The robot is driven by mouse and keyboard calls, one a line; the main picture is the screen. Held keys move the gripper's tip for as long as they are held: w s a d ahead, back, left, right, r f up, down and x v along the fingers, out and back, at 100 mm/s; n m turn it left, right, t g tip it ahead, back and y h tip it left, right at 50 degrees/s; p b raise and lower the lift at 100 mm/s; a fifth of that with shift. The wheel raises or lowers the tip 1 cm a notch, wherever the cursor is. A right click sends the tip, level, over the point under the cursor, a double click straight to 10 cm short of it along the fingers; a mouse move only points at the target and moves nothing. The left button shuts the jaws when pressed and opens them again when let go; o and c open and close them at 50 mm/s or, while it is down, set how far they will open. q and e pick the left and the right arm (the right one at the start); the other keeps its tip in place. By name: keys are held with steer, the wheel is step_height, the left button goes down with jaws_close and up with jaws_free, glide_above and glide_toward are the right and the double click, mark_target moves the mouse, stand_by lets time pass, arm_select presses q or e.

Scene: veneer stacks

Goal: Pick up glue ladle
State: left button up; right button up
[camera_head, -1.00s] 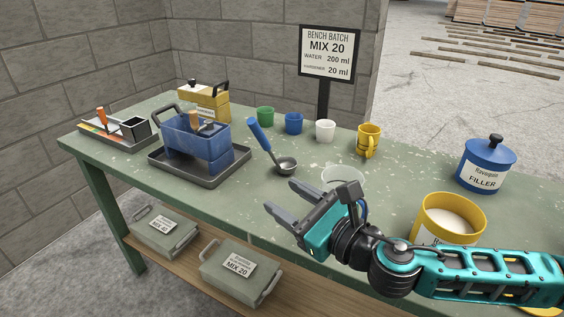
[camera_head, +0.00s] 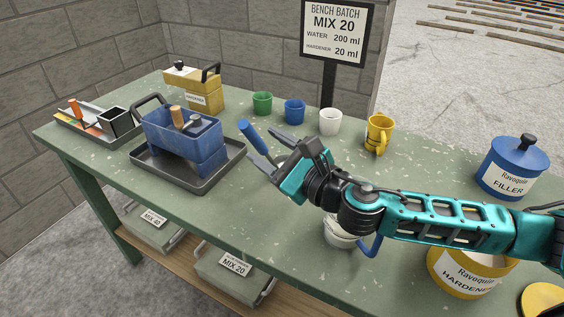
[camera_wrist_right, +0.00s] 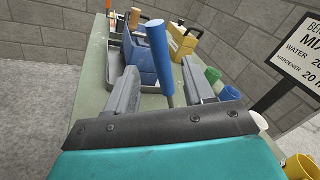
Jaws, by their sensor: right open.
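The glue ladle is a metal bowl with a blue handle (camera_head: 253,137). It leans on the green bench, its handle tilted up to the left. My right gripper (camera_head: 266,149) is open at the ladle, its fingers pointing left towards the handle. The gripper hides most of the ladle bowl in the head view. In the right wrist view the blue handle (camera_wrist_right: 158,52) rises between the two open fingers (camera_wrist_right: 158,82), with no clear contact. My left gripper is not in view.
A blue glue box (camera_head: 185,140) in a dark tray (camera_head: 147,170) stands left of the gripper. Green (camera_head: 262,103), blue (camera_head: 294,111) and white (camera_head: 330,121) cups and a yellow mug (camera_head: 379,133) stand behind. A jug with a blue handle (camera_head: 371,247) is partly under my forearm.

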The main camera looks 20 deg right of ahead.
steer(key=shift+x, duration=0.9)
steer(key=x, duration=0.5)
steer(key=shift+w+r+p, duration=0.15)
steer(key=shift+p, duration=0.2)
steer(key=shift+c, duration=0.3)
steer(key=c, duration=0.9)
jaws_close()
steer(key=shift+r, duration=0.15)
